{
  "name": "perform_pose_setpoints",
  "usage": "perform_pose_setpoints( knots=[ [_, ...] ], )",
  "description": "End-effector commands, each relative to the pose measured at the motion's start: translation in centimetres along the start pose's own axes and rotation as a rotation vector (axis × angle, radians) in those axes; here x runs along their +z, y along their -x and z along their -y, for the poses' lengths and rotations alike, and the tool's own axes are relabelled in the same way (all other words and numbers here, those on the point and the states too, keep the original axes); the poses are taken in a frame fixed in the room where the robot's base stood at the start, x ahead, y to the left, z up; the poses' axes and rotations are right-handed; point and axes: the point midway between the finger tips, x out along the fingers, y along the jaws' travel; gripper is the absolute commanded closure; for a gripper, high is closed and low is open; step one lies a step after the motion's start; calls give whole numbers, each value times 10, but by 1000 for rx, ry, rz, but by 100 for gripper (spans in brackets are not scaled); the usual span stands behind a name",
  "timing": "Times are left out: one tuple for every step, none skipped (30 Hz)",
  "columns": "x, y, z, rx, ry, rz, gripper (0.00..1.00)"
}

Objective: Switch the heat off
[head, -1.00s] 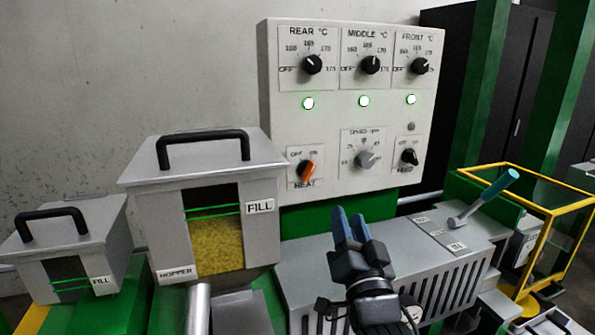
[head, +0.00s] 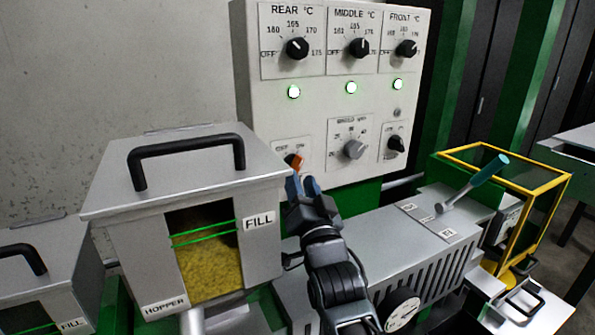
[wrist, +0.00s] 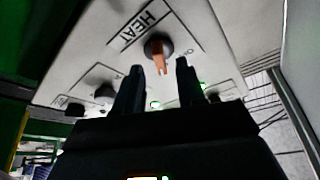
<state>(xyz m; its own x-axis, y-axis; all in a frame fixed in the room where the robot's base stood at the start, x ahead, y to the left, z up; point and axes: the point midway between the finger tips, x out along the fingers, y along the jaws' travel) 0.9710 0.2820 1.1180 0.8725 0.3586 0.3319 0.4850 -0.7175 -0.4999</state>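The HEAT switch (head: 294,160) is an orange-fronted rotary knob at the lower left of the white control panel (head: 262,110). Its OFF mark is at the left and its ON mark at the right. In the head view my gripper (head: 301,186) is just below the knob and hides its lower part and the HEAT label. Before this, the orange bar pointed up and right, toward ON. In the wrist view the knob (wrist: 158,47) shows beyond and between my two spread fingers, with the HEAT label beside it. My gripper is open and empty; contact with the knob cannot be told.
A grey hopper (head: 128,235) with a black handle stands left of my gripper. The speed knob (head: 354,149) and feed knob (head: 396,144) are to the right. Three green lamps (head: 351,87) are lit. A teal-handled lever (head: 480,178) rises at the right.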

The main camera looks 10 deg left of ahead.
Motion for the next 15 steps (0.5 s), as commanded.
perform_pose_setpoints(
  knots=[
    [-2,-9,1,0,0,0,61],
    [-2,-12,1,0,0,0,61],
    [-1,-16,0,1,0,0,61],
    [-1,-19,0,1,0,1,61],
    [-1,-21,0,1,0,1,61],
    [-1,-24,0,0,0,0,61],
    [0,-25,0,0,0,0,61],
    [0,-26,0,1,0,1,61],
    [0,-27,0,1,0,1,61],
    [0,-28,0,1,0,1,61],
    [0,-28,0,0,0,1,61],
    [0,-28,0,0,0,1,61],
    [0,-28,0,0,0,1,61],
    [0,-28,0,0,0,1,61],
    [0,-28,0,0,0,1,61]
  ],
)
